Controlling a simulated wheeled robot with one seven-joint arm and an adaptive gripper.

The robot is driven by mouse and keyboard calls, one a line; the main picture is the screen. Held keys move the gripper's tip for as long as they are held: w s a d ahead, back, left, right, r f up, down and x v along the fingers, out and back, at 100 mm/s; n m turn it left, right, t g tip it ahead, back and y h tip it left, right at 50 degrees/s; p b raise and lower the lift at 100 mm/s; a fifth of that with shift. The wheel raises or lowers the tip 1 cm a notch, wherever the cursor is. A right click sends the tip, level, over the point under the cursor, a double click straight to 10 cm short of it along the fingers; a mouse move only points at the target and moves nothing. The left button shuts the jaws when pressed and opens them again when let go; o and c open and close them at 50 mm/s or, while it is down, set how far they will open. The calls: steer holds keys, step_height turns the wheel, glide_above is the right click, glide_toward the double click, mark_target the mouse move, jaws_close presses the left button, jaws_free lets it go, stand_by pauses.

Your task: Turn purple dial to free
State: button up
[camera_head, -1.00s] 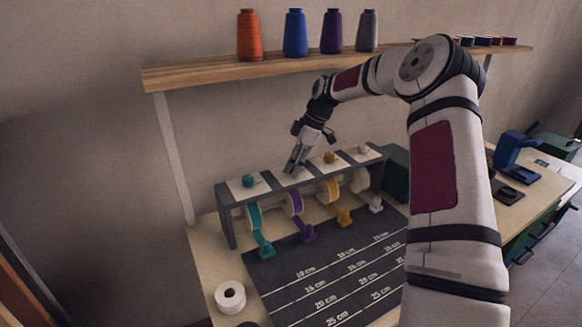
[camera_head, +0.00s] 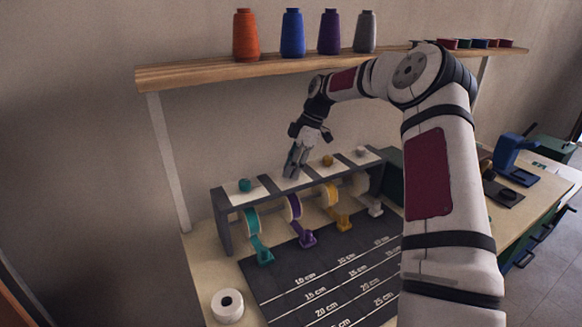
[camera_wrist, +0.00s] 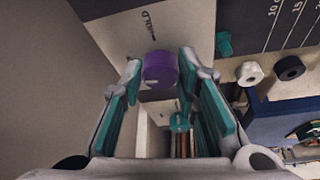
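The purple dial (camera_wrist: 160,68) shows in the wrist view on a white plate (camera_wrist: 150,30) with a dark word that looks like HOLD. My gripper (camera_wrist: 161,67) is open, with its teal-lined fingers on either side of the dial. I cannot tell whether either fingertip touches it. In the head view my gripper (camera_head: 291,172) points down at the second plate from the left on the grey rack (camera_head: 225,215) and hides the dial. The purple ribbon spool (camera_head: 293,207) hangs below that plate, with a purple ribbon end piece (camera_head: 307,240) in front.
A teal dial (camera_head: 245,185) stands left on the rack; a yellow dial (camera_head: 327,160) and a white dial (camera_head: 361,151) stand right. A dark measuring mat (camera_head: 290,275) lies in front, beside a white roll (camera_head: 227,305). A wooden shelf (camera_head: 200,75) with thread cones runs above.

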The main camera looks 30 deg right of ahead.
steer(key=o, duration=0.3)
